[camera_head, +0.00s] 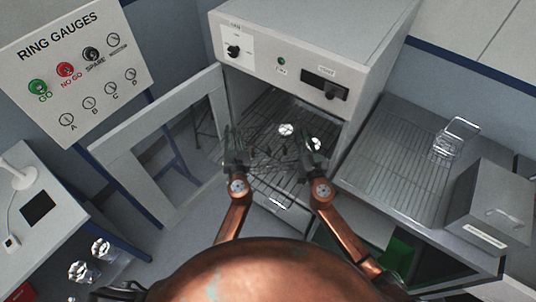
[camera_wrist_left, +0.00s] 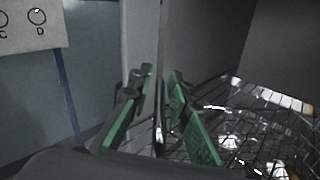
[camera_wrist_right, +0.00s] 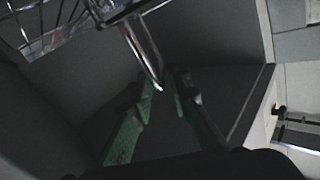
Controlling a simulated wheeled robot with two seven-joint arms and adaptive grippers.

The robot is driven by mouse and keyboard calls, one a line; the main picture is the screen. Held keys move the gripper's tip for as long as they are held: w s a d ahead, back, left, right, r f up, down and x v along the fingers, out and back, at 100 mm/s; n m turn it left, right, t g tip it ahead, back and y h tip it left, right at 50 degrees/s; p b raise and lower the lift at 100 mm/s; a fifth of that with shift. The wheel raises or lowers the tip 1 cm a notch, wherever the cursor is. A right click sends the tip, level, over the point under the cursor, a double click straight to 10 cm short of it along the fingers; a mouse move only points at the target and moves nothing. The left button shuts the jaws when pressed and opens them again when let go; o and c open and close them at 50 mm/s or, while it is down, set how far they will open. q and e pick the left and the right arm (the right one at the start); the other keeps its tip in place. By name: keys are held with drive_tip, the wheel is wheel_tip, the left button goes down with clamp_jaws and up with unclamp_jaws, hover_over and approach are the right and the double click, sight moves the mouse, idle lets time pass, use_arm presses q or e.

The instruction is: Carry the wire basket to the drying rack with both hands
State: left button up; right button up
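The wire basket (camera_head: 262,182) is at the mouth of the open cabinet, between my two grippers. Shiny metal housings (camera_head: 287,130) show in it. My left gripper (camera_head: 234,142) is at its left side; in the left wrist view, its green-padded fingers (camera_wrist_left: 160,80) stand apart, with a thin metal bar (camera_wrist_left: 158,125) between them. My right gripper (camera_head: 312,148) is at the basket's right side; in the right wrist view, its fingers (camera_wrist_right: 168,85) are apart and a bright metal bar (camera_wrist_right: 143,52) reaches between their tips. Contact is unclear. The ribbed drying rack (camera_head: 395,150) lies on the right bench.
The cabinet (camera_head: 300,35) has its door (camera_head: 150,150) swung open on the left. A small wire stand (camera_head: 455,137) and a grey box (camera_head: 490,205) occupy the right bench. A gauge board (camera_head: 75,65) and a left table (camera_head: 40,225) with shiny parts nearby flank my left side.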

use_arm(q)
drive_tip(key=shift+o, duration=0.8)
use_arm(e)
drive_tip(key=shift+o, duration=0.6)
use_arm(q)
drive_tip(key=v, duration=1.1)
drive_tip(key=shift+s+d, duration=0.1)
drive_tip(key=shift+s, duration=0.35)
use_arm(e)
drive_tip(key=shift+s, duration=0.25)
drive_tip(key=v, duration=1.1)
drive_tip(key=shift+s, duration=0.25)
use_arm(q)
drive_tip(key=shift+d+f, duration=0.1)
use_arm(e)
drive_tip(key=shift+d+f, duration=0.15)
